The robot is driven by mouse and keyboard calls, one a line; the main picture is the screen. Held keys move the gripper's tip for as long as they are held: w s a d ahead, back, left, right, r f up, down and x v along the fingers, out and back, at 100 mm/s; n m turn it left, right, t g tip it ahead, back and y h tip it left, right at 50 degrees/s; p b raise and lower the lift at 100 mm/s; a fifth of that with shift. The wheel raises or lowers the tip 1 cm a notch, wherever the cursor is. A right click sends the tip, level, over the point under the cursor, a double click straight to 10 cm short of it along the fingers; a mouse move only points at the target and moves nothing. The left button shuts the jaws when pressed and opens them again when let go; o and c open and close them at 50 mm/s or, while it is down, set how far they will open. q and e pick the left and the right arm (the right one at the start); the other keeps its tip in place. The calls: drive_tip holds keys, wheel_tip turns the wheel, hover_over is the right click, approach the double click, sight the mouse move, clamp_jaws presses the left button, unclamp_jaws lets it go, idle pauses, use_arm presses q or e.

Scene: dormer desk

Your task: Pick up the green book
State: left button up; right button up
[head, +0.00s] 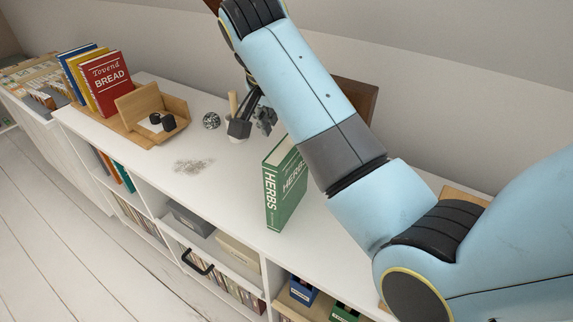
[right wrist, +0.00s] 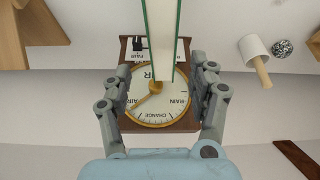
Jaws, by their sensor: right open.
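The green book (head: 285,187), titled HERBS, stands upright near the front edge of the white shelf top. My right gripper (head: 253,122) is beyond the book in the head view, its dark fingers hanging down, open and empty. In the right wrist view, the white page edge and green covers of the book (right wrist: 161,38) come down from the top middle. The book's near end reaches between the open fingers (right wrist: 165,72), with a gap on each side. My right arm hides part of the shelf behind the book. My left gripper is not in view.
A white mortar with a wooden pestle (right wrist: 257,60) and a speckled ball (head: 211,120) stand near the gripper. A wooden weather dial (right wrist: 155,95) shows behind the fingers. A red book (head: 107,84) and a wooden stand (head: 150,110) are left.

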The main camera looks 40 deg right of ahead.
sight(291, 145)
drive_tip(key=x, duration=0.4)
drive_tip(key=shift+s+f, duration=0.25)
drive_tip(key=shift+w+f, duration=0.15)
drive_tip(key=shift+f, duration=0.15)
drive_tip(key=x, duration=0.2)
drive_tip(key=p+x, duration=0.1)
drive_tip(key=x, duration=0.1)
drive_tip(key=shift+w+f, duration=0.25)
drive_tip(key=shift+f, duration=0.05)
drive_tip(key=shift+w+f, duration=0.1)
drive_tip(key=shift+f, duration=0.05)
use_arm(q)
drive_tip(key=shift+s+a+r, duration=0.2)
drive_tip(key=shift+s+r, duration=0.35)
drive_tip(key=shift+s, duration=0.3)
use_arm(e)
drive_tip(key=shift+f, duration=0.15)
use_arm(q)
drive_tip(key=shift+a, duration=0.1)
use_arm(e)
drive_tip(key=shift+f, duration=0.1)
clamp_jaws()
